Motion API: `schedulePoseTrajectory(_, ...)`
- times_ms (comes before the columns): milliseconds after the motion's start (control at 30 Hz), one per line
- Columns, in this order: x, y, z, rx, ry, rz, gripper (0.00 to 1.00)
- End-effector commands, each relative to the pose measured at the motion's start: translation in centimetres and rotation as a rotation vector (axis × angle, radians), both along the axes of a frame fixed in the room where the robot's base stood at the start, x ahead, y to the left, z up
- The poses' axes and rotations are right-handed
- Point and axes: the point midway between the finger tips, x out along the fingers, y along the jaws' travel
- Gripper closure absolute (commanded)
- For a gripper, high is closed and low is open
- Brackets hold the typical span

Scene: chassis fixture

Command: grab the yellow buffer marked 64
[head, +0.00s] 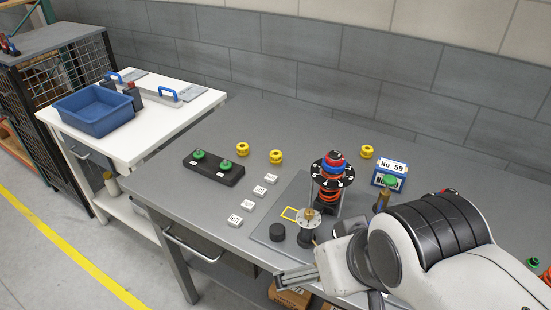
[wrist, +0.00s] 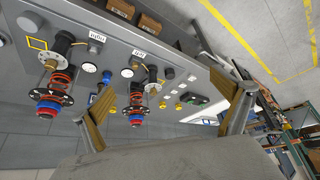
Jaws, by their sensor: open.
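Three small yellow buffers stand on the grey bench in the head view: one at the left (head: 243,149), one close to its right (head: 276,157) and one farther right (head: 367,152) near the No. 59 sign. Their markings are too small to read, so I cannot tell which is marked 64. Small yellow pieces also show in the wrist view (wrist: 163,105). My gripper (wrist: 165,94) has its two brown-tipped fingers wide apart in the wrist view, with nothing held between them. It is well apart from the yellow buffers.
A spring assembly with a black disc (head: 331,173) stands right of the middle buffer. A black box with green knobs (head: 214,168) lies left. Several white labels (head: 259,191) lie in front. A blue bin (head: 94,110) sits on the side table.

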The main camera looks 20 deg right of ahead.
Motion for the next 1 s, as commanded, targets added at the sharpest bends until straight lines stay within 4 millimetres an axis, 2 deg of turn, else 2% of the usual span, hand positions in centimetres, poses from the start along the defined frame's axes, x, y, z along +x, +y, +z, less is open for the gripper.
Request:
schedulePoseTrajectory(167, 0.0, 0.0, 0.0, 0.0, 0.0, 0.0, 0.0)
schedulePoseTrajectory(367, 0.0, 0.0, 0.0, 0.0, 0.0, 0.0, 0.49)
schedulePoseTrajectory(767, 0.1, 0.0, 0.1, 0.0, 0.0, -0.001, 0.51)
schedulePoseTrajectory(1000, 1.7, -0.2, 0.8, 0.002, 0.0, -0.021, 0.51)
